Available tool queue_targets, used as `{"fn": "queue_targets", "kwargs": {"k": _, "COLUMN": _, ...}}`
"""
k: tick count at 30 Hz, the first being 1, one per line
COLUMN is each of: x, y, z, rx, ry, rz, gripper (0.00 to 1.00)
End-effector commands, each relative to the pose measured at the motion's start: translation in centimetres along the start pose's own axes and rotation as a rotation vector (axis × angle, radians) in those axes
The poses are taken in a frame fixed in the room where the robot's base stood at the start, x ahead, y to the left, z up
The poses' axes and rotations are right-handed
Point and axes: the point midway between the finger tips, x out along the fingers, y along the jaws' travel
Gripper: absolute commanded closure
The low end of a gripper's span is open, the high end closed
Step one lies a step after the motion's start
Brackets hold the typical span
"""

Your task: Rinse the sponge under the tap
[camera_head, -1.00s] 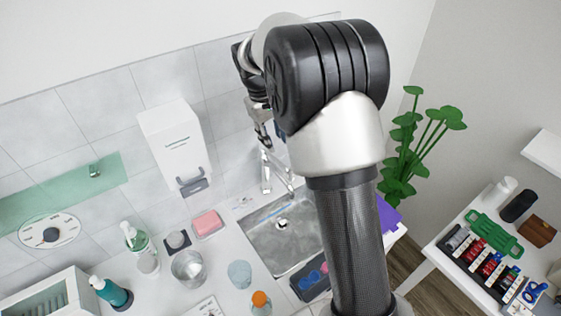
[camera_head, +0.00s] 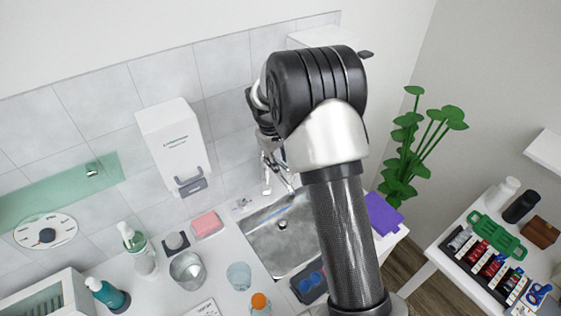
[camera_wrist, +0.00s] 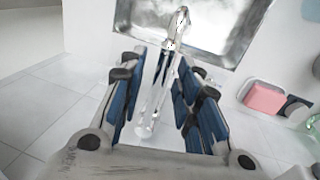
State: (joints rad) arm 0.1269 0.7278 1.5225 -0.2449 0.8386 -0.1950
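A pink block (camera_head: 207,224), which looks like the sponge, lies in a small dish left of the sink. It also shows at the right in the wrist view (camera_wrist: 265,98). The chrome tap (camera_head: 266,180) stands at the back of the metal sink (camera_head: 262,240). My gripper (camera_wrist: 160,72) is open, its blue-padded fingers apart with nothing held. In the wrist view the tap (camera_wrist: 163,90) shows between the fingers; I cannot tell whether they touch it. In the head view my arm hides much of the gripper.
A wall dispenser (camera_head: 175,145) hangs left of the tap. A metal cup (camera_head: 187,268), a clear glass (camera_head: 239,276) and pump bottles stand on the left counter. A purple item (camera_head: 383,214) lies right of the sink. A plant (camera_head: 408,150) and a side table are farther right.

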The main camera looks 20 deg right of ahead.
Motion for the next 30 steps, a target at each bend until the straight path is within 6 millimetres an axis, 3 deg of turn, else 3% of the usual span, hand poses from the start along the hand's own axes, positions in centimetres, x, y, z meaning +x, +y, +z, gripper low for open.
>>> {"fn": "queue_targets", "kwargs": {"k": 13, "x": -0.04, "y": -0.01, "z": -0.01, "rx": 0.000, "ry": 0.000, "rz": 0.000, "gripper": 1.00}}
{"fn": "queue_targets", "kwargs": {"k": 30, "x": -0.07, "y": -0.08, "z": -0.04, "rx": 0.005, "ry": -0.001, "rz": 0.000, "gripper": 1.00}}
